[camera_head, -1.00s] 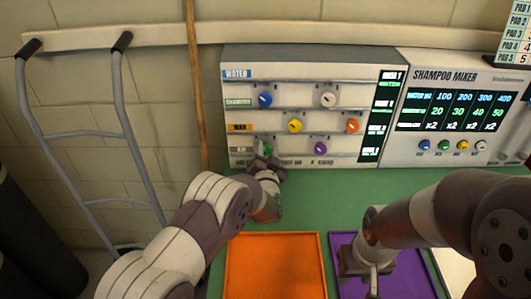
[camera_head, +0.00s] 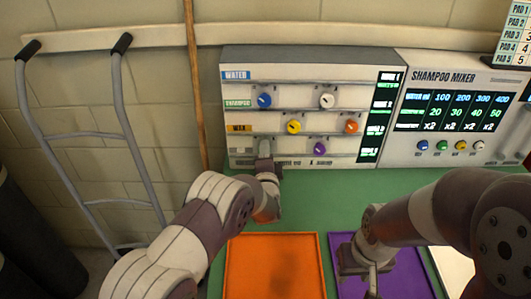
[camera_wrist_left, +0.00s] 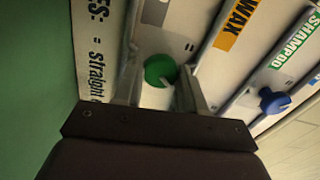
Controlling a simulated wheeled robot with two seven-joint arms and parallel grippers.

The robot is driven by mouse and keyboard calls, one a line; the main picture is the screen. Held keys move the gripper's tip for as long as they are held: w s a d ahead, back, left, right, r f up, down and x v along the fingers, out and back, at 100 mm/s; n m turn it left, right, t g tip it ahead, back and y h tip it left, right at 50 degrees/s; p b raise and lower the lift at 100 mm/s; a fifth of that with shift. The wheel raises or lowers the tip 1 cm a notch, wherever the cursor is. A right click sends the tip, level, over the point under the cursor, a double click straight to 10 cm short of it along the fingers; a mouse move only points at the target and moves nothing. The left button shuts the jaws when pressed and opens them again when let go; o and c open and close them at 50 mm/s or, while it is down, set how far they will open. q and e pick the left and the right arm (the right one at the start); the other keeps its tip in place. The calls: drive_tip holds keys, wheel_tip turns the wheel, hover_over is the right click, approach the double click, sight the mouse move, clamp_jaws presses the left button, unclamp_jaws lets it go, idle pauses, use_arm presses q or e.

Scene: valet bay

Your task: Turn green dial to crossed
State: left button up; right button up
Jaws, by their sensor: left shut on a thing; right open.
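The green dial (camera_wrist_left: 160,70) sits on the lowest row of the pale control panel (camera_head: 300,71), at its left. In the left wrist view it lies between the two fingers, its pale pointer mark slanting. My left gripper (camera_head: 265,150) is shut on the green dial and hides it in the head view. My right gripper (camera_head: 370,279) is open and empty above the purple tray (camera_head: 412,275), away from the panel.
Other knobs are blue (camera_head: 264,100), white (camera_head: 326,101), yellow (camera_head: 293,127), orange (camera_head: 351,126) and purple (camera_head: 319,149). The shampoo mixer (camera_head: 458,105) stands right of the panel. An orange tray (camera_head: 274,265) lies in front on the green surface.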

use_arm(q)
drive_tip(key=shift+f+m, duration=0.15)
drive_tip(key=shift+m, duration=0.45)
drive_tip(key=shift+s, duration=0.1)
drive_tip(key=o, duration=0.9)
drive_tip(key=shift+o, duration=0.6)
drive_tip(key=shift+s, duration=0.1)
drive_tip(key=s, duration=1.2)
drive_tip(key=shift+s, duration=0.25)
